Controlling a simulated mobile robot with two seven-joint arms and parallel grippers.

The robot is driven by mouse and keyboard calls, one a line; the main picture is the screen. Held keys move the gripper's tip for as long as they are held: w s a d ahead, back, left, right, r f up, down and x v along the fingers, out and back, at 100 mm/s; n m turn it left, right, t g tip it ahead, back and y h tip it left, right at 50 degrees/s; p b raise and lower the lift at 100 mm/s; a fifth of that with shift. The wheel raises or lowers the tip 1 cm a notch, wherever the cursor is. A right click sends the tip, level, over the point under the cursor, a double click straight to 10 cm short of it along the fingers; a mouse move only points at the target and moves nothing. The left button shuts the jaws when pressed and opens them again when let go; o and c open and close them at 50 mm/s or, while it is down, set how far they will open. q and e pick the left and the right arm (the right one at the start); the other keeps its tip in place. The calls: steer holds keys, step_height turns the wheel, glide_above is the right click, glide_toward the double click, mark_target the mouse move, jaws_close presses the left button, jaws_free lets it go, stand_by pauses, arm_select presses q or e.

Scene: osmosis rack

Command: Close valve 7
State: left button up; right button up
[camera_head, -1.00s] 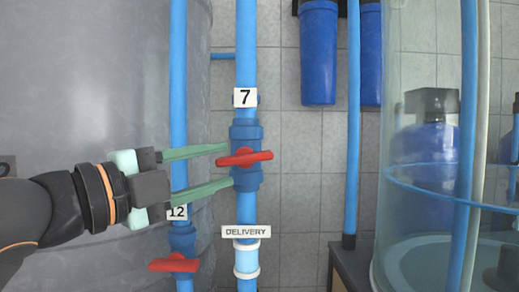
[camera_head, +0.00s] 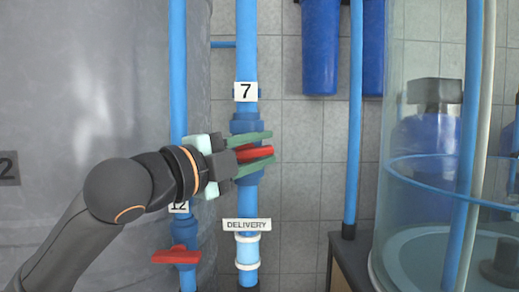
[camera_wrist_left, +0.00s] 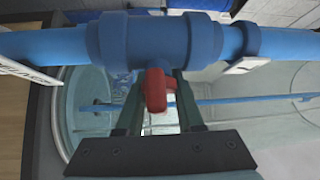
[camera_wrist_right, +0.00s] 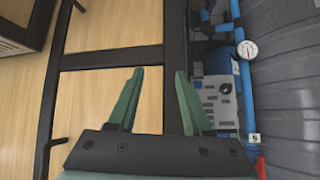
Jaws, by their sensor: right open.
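Valve 7 is a blue valve body (camera_head: 247,123) on the vertical pipe below the label 7 (camera_head: 246,92). Its red handle (camera_head: 256,154) lies roughly crosswise to the pipe. My left gripper (camera_head: 272,142) reaches it from the left, one finger above and one below the handle. In the left wrist view the red handle (camera_wrist_left: 156,90) stands between the two fingers (camera_wrist_left: 157,80) with visible gaps at both sides, so the gripper is open around it. My right gripper (camera_wrist_right: 158,75) shows only in the right wrist view, open and empty.
The valve under label 12, with its red handle (camera_head: 176,257), is below left of my left gripper. A DELIVERY label (camera_head: 246,225) is on the pipe below. A grey tank (camera_head: 90,80) is at left. A clear cylinder (camera_head: 405,110) and blue filter housings (camera_head: 320,50) are at right.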

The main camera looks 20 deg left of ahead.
arm_select(q)
jaws_close()
steer(key=p, duration=0.3)
steer(key=shift+r+m+g+p, duration=0.2)
steer(key=shift+m+g+p, duration=0.1)
steer(key=shift+g+p, duration=0.1)
steer(key=shift+p, duration=0.4)
steer(key=shift+f+m+g+p, duration=0.3)
steer(key=shift+m+p, duration=0.1)
steer(key=shift+p, duration=0.1)
steer(key=shift+o, duration=1.1)
jaws_free()
